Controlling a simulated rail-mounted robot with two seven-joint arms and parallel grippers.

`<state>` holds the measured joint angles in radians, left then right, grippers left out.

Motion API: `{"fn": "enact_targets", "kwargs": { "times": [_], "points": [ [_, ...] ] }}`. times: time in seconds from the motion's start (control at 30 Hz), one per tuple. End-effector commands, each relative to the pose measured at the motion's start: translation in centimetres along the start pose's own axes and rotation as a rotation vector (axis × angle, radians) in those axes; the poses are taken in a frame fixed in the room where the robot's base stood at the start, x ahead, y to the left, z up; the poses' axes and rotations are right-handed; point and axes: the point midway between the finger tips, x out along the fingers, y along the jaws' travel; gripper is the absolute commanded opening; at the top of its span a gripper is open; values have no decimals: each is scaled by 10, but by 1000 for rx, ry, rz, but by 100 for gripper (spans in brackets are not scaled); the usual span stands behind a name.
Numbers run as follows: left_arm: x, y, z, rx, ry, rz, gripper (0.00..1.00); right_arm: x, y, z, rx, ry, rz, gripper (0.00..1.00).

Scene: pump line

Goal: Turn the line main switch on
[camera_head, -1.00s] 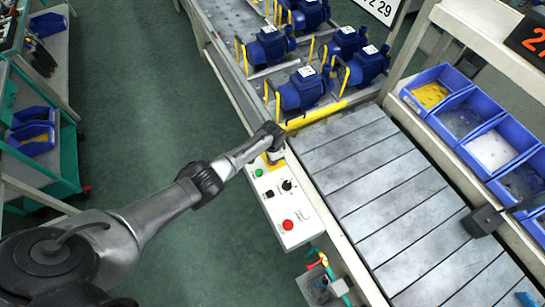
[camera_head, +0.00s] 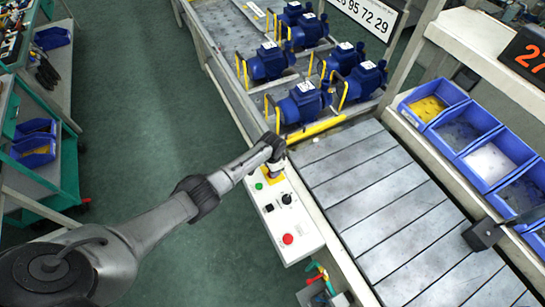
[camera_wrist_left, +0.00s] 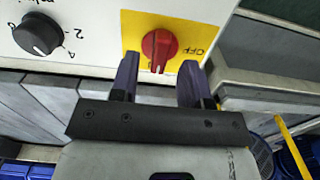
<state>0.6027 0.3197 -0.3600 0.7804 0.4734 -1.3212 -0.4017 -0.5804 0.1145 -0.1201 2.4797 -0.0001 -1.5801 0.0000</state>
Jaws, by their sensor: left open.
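The line main switch (camera_wrist_left: 158,46) is a red rotary knob on a yellow plate in the left wrist view, with the word OFF beside it. In the head view its yellow plate (camera_head: 275,179) shows at the far end of the white control panel (camera_head: 289,230), partly hidden by my gripper. My left gripper (camera_wrist_left: 160,75) is open, its two dark fingers pointing at the knob, one to each side of its lower end. I cannot tell whether they touch it. In the head view the left gripper (camera_head: 275,166) is over the panel's far end. My right gripper is not in view.
The panel also carries a green button (camera_head: 258,186), a black selector knob (camera_head: 286,199) and a red button (camera_head: 288,239). Blue pumps (camera_head: 304,102) stand beyond the conveyor (camera_head: 375,180). Blue bins (camera_head: 490,163) line the right. The green floor at left is open.

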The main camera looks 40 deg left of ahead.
Motion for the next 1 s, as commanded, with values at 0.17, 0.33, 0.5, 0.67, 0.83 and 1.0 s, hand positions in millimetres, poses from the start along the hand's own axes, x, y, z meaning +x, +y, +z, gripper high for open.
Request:
{"fn": "enact_targets", "kwargs": {
  "times": [0.17,0.33,0.5,0.67,0.83,1.0],
  "points": [
    [-41,0,0,1,3,-2,43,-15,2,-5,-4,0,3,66],
    [-72,0,0,2,2,-1,43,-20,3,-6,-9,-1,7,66],
    [-95,0,1,1,0,-1,43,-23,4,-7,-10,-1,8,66],
    [-109,0,0,1,1,0,43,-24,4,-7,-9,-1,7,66],
    [-115,0,1,0,-1,0,43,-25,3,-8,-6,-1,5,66],
    [-116,0,1,0,-1,0,43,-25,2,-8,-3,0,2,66]
  ]
}}
